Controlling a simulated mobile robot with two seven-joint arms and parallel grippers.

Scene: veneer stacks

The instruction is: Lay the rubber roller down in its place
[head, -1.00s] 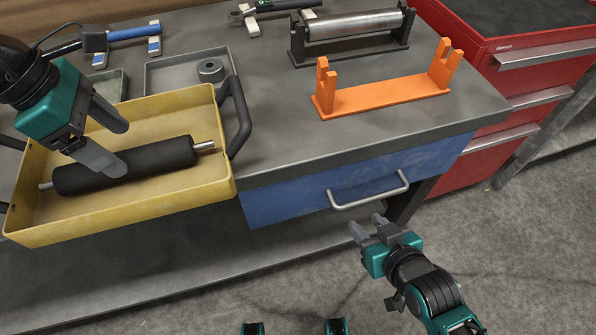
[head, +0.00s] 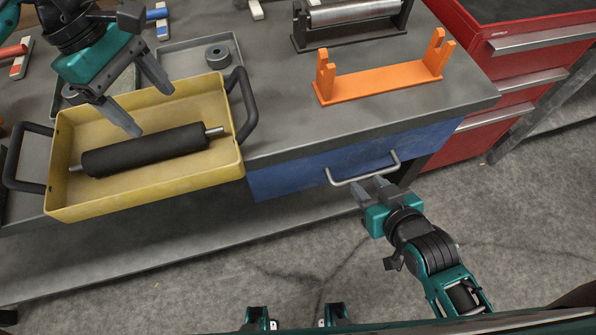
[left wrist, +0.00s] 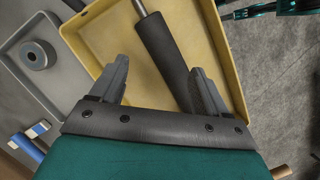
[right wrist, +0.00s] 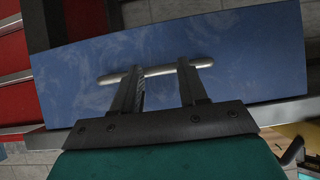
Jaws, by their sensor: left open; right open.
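The black rubber roller (head: 145,150) with metal shaft ends lies slantwise inside the yellow tray (head: 150,197). It also shows in the left wrist view (left wrist: 165,55). My left gripper (head: 152,110) is open and empty above the tray, on the roller's far side in the head view. In the left wrist view its right finger partly covers the roller. An orange cradle (head: 380,84) with two notched uprights stands empty on the bench. My right gripper (head: 372,186) is open beside the blue drawer's handle (head: 362,175); its fingers overlap the handle (right wrist: 155,72) in the right wrist view, contact unclear.
A dark stand with a metal roller (head: 350,12) stands behind the cradle. A grey tray (head: 178,55) holds a dark ring (head: 217,53). A red drawer cabinet (head: 480,75) stands to the right. The bench top (head: 285,120) between tray and cradle is clear.

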